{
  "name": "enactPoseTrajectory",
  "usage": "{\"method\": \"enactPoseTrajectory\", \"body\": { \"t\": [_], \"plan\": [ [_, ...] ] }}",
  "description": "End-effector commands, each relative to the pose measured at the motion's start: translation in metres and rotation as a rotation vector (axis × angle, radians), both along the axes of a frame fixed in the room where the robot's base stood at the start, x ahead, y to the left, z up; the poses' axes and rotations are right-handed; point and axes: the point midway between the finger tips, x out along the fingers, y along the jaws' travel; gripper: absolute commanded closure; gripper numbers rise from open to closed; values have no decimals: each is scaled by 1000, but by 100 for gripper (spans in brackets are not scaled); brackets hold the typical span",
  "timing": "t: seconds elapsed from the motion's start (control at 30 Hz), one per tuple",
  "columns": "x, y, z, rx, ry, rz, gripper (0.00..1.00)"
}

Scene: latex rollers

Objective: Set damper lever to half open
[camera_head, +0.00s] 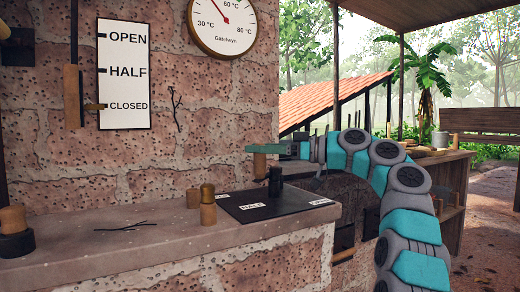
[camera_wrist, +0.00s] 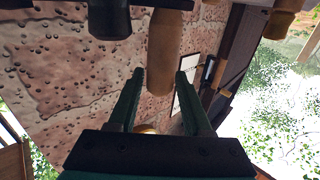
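The damper lever (camera_head: 72,95) hangs at the left of the head view, a dark rod with a long wooden grip. A small pointer (camera_head: 95,106) beside the grip is level with the CLOSED mark. The white sign (camera_head: 124,85) right of it reads OPEN, HALF, CLOSED from top to bottom. My gripper (camera_head: 248,149) points left, well to the right of the lever and apart from it. In the wrist view my gripper (camera_wrist: 160,74) shows two spread fingers with nothing held. A wooden cylinder (camera_wrist: 166,50) shows beyond the fingertips.
A stone ledge (camera_head: 80,255) runs below. On it are a dark labelled plate (camera_head: 270,208) with a black post (camera_head: 275,181), wooden pegs (camera_head: 208,205), twigs (camera_head: 125,226) and a dark-based wooden knob (camera_head: 13,225). A round thermometer (camera_head: 222,25) hangs on the wall.

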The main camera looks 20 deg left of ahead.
Motion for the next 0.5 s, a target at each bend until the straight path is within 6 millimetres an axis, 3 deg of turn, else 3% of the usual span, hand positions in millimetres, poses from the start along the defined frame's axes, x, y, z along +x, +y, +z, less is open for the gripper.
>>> {"method": "enactPoseTrajectory", "body": {
  "t": [0.13,0.5],
  "plan": [
    [0,0,0,0,0,0,33],
    [0,-4,1,1,0,-1,33]
  ]
}}
